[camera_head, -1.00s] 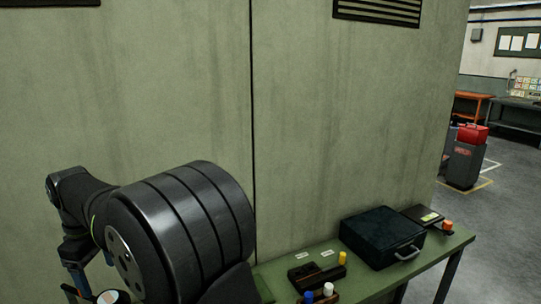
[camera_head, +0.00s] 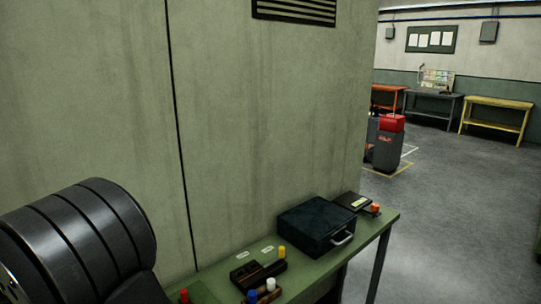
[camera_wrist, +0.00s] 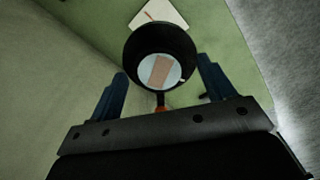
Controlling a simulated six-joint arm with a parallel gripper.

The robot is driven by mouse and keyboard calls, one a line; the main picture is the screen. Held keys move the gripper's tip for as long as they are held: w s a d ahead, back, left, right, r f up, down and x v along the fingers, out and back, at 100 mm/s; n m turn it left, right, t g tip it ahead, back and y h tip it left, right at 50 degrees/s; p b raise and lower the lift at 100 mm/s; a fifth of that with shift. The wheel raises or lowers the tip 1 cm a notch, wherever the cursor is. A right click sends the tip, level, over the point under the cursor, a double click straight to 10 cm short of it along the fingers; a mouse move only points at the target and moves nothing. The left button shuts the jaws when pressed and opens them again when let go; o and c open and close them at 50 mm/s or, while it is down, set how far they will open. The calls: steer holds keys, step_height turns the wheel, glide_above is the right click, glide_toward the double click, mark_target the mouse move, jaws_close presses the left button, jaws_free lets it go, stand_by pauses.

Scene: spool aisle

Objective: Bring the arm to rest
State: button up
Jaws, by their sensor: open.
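My gripper (camera_wrist: 162,66) shows in the wrist view, with its two blue fingers spread wide apart. A dark round thing with a pale face and a tan patch (camera_wrist: 160,70) shows between the fingertips; I cannot tell its distance, and no finger visibly touches it. In the head view my gripper is out of frame; only a thick black part of my arm fills the lower left corner.
A green bench (camera_head: 355,243) stands against the wall, holding a dark case (camera_head: 316,226), a black box (camera_head: 352,202) and small coloured-topped items (camera_head: 282,252). Open grey floor (camera_head: 450,215) lies to the right. A grey bin with a red top (camera_head: 388,145) stands farther back.

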step_height(320, 180, up, 17)
step_height(320, 180, down, 18)
steer(key=shift+r, duration=0.25)
steer(key=n, duration=0.3)
steer(key=shift+r+n, duration=0.1)
steer(key=shift+n, duration=0.2)
step_height(320, 180, up, 18)
steer(key=w+d+f+m+t, duration=0.1)
steer(key=w+d+m, duration=0.3)
steer(key=w+d, duration=0.8)
steer(key=w+f, duration=0.1)
steer(key=w, duration=0.2)
steer(key=shift+w+f, duration=0.15)
steer(key=shift+w, duration=0.05)
